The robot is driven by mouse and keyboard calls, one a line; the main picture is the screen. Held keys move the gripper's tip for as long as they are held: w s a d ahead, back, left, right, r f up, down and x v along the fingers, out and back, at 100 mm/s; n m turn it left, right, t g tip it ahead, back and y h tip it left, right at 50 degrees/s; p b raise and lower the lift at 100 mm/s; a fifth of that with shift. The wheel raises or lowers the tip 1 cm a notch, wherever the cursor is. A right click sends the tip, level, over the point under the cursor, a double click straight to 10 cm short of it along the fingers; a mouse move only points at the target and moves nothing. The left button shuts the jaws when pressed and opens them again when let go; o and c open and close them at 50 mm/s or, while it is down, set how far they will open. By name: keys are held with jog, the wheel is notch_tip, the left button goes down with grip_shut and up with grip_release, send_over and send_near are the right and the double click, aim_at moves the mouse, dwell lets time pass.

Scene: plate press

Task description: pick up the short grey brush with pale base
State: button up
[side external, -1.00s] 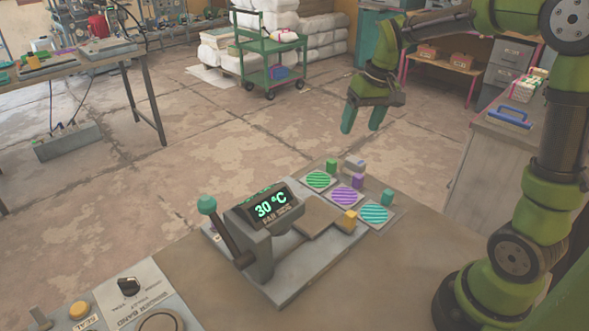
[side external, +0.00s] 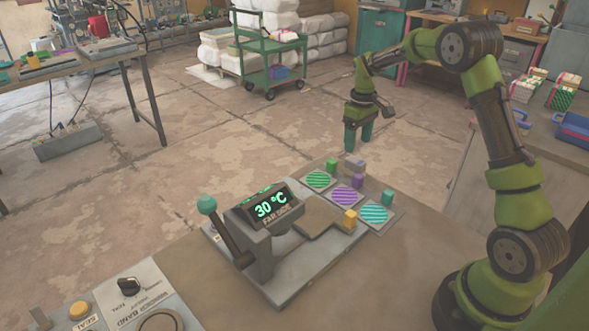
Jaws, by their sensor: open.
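The small grey brush (side external: 352,166) stands at the far edge of the bench, between the green block and the purple block. It is small here, and its pale base is hard to make out. My gripper (side external: 358,146) points straight down with its green fingers apart and nothing seen between them. In the picture the fingertips are just above the brush. I cannot tell the exact height gap or whether they touch it.
Striped green (side external: 318,180), purple (side external: 346,196) and teal (side external: 374,214) plates lie beside the press (side external: 262,240), which reads 30 °C. Small green (side external: 331,166), purple (side external: 357,181), teal (side external: 387,197) and yellow (side external: 350,217) blocks stand close by.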

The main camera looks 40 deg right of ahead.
aim_at(356, 160)
jog(key=f, duration=0.8)
jog(key=shift+s, duration=0.2)
jog(key=c, duration=1.1)
jog(key=shift+r, duration=5.1)
jog(key=shift+c, duration=0.2)
